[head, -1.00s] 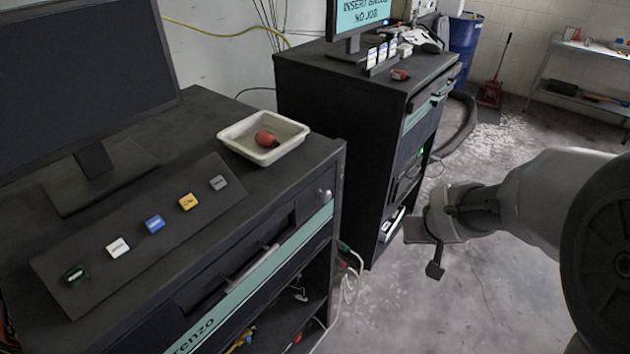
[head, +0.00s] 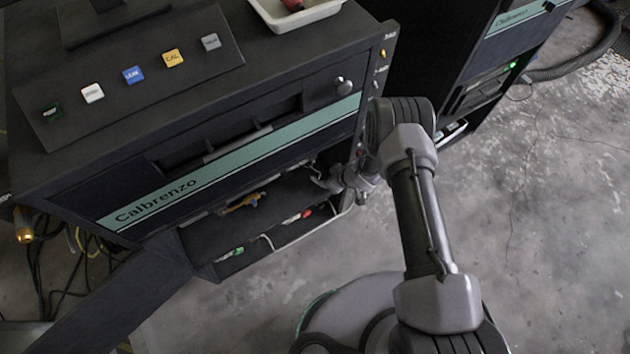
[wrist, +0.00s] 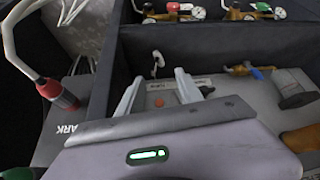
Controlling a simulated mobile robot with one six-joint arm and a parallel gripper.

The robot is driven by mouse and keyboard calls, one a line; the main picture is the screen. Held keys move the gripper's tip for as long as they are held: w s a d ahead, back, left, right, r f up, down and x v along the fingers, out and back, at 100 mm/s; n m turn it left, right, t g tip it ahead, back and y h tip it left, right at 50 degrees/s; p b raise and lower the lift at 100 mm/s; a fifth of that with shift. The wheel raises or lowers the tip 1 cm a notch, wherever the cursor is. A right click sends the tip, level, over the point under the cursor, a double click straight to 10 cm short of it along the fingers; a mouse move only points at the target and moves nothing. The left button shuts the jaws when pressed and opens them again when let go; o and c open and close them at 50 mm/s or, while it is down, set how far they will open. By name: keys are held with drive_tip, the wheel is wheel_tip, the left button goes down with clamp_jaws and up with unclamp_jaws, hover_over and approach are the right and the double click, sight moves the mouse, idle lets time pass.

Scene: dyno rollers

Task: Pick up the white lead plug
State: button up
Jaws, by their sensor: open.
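My gripper (wrist: 157,92) is open, its two pale fingers reaching over a light panel in the lower bay of the near cabinet. A small white hooked piece (wrist: 157,62) shows on the dark wall just beyond the fingertips. It may be the white lead plug, but I cannot tell for certain. Nothing shows held between the fingers. In the head view my gripper (head: 338,178) is at the right end of the open shelf (head: 200,238), partly hidden by the cabinet edge and my arm.
A red plug (wrist: 57,94) on a white lead is left of my gripper in the wrist view. Gauges with red and green knobs (wrist: 174,11) are beyond a dark divider.

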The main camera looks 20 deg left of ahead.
drive_tip(key=b, duration=0.3)
approach(316, 180)
drive_tip(key=x, duration=0.2)
drive_tip(key=shift+f, duration=0.5)
drive_tip(key=b+x, duration=0.3)
drive_tip(key=x, duration=0.2)
drive_tip(key=shift+w+a+f, duration=0.15)
drive_tip(key=shift+a, duration=0.1)
clamp_jaws()
